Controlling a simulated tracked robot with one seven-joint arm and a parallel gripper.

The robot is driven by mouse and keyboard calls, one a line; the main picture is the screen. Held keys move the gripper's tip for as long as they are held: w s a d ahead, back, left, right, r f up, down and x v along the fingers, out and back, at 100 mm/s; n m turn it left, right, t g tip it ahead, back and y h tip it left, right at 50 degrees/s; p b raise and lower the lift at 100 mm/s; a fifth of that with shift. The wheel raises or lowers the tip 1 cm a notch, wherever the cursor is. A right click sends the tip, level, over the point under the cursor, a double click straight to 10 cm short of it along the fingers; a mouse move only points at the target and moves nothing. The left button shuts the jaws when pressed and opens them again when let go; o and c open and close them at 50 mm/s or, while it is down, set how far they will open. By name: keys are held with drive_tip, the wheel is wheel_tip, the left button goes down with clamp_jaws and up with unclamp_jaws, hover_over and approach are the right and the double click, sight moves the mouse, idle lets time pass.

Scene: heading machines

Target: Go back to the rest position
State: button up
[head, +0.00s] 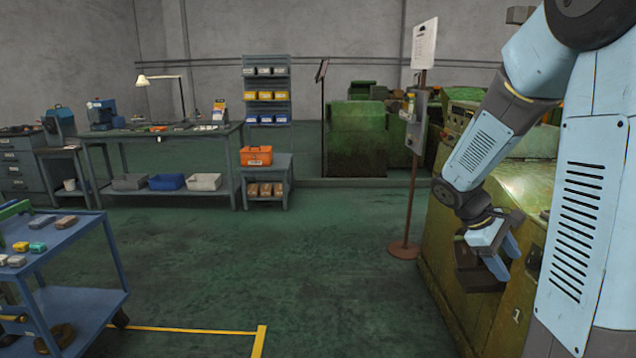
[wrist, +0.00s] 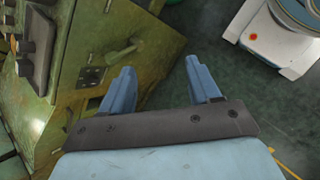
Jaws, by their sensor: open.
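My gripper (head: 507,258) hangs at the end of my light-blue arm on the right of the head view. It is in front of the side of a green machine (head: 446,262). In the wrist view my gripper (wrist: 163,82) shows two blue fingers spread apart with nothing between them. Past the fingers are the green machine (wrist: 100,62), with a handle on its face, and the dark green floor. I cannot tell whether the gripper touches the machine.
A blue cart (head: 75,245) with small parts stands at the left. A sign stand (head: 410,190) stands beside the machine. A workbench (head: 170,135) and an orange toolbox (head: 256,156) are at the back. The middle floor is clear, with a yellow line (head: 200,330) in front.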

drive_tip(key=s+a+r+m+t+y, duration=0.7)
drive_tip(key=s+a+r, duration=0.6)
drive_tip(key=a, duration=0.4)
drive_tip(key=shift+s+t, duration=0.5)
drive_tip(key=shift+s, duration=0.3)
